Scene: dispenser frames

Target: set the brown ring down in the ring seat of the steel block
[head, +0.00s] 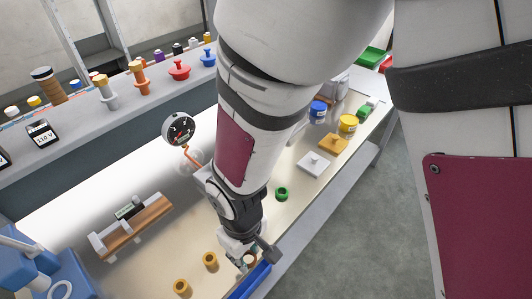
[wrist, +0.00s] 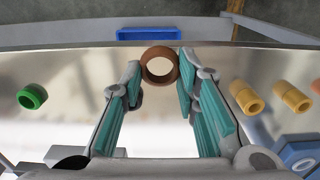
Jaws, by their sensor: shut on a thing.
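The brown ring (wrist: 160,50) is between the fingertips of my gripper (wrist: 160,72) in the wrist view, with its hole facing the camera. My gripper is shut on it, one teal-padded finger at each side. In the head view my gripper (head: 247,257) is low over the front part of the bench, and the brown ring (head: 251,260) shows only in part between the fingers. I cannot make out the steel block or its ring seat for certain in either view.
A blue tray (head: 250,282) lies by the front bench edge, close to my gripper. Tan rings (head: 210,260) stand to the left, a green ring (head: 282,193) behind. A wooden rack (head: 137,228) and a blue device (head: 40,265) are further left.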

